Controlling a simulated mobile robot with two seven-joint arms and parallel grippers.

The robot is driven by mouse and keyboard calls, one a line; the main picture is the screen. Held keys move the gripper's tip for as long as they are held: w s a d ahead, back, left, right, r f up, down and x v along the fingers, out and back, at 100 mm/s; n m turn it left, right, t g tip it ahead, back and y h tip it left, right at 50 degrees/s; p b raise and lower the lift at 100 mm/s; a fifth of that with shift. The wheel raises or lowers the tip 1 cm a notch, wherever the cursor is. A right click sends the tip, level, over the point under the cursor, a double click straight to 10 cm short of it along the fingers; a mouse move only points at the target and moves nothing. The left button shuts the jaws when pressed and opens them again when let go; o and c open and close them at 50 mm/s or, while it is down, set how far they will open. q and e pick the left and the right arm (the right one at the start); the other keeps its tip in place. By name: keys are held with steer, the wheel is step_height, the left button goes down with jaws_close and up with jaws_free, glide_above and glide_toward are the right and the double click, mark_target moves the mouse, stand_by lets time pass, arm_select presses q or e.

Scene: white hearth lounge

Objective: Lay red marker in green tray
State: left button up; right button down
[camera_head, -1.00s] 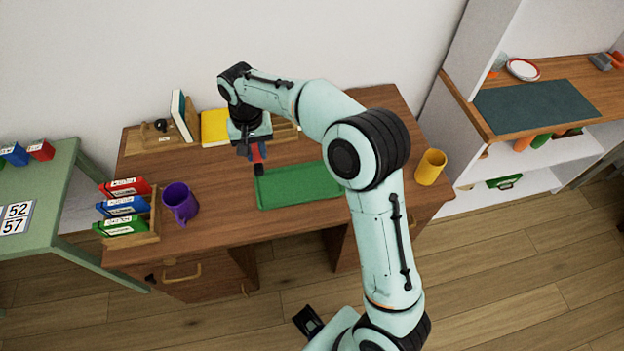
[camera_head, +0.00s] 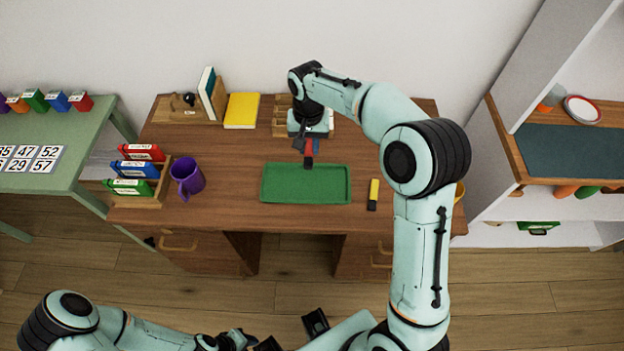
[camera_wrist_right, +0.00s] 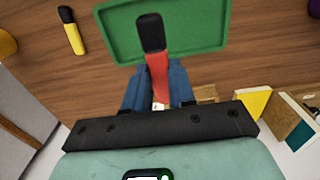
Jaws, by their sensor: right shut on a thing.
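The red marker (camera_head: 309,148) is held in my right gripper (camera_head: 307,141), with its black cap pointing down. In the right wrist view the marker (camera_wrist_right: 157,72) sits between the blue fingers of the right gripper (camera_wrist_right: 158,85), its cap in front of the tray surface. The green tray (camera_head: 283,198) lies flat and empty on the wooden desk; it also shows in the wrist view (camera_wrist_right: 205,38). In the head view the cap overlaps the tray's back edge; its height above it is unclear. My left gripper (camera_head: 240,341) is low at the bottom edge, partly cut off.
A yellow marker (camera_head: 373,195) lies right of the tray. A purple mug (camera_head: 187,178) and a rack of coloured boxes (camera_head: 155,190) stand left. A yellow book (camera_head: 242,110) is at the back. An orange mug (camera_head: 459,191) is mostly hidden behind my right arm.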

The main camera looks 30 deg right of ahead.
mark_target(309, 148)
step_height(309, 148, down, 16)
steer(key=shift+f+b, duration=0.25)
steer(key=shift+b, duration=0.2)
steer(key=shift+f, duration=0.25)
steer(key=c, duration=0.9)
jaws_free()
steer(key=shift+r, duration=0.1)
steer(key=shift+c, duration=0.2)
steer(key=shift+r, duration=0.5)
step_height(309, 148, up, 11)
steer(key=shift+r+p, duration=0.2)
steer(key=shift+p, duration=0.15)
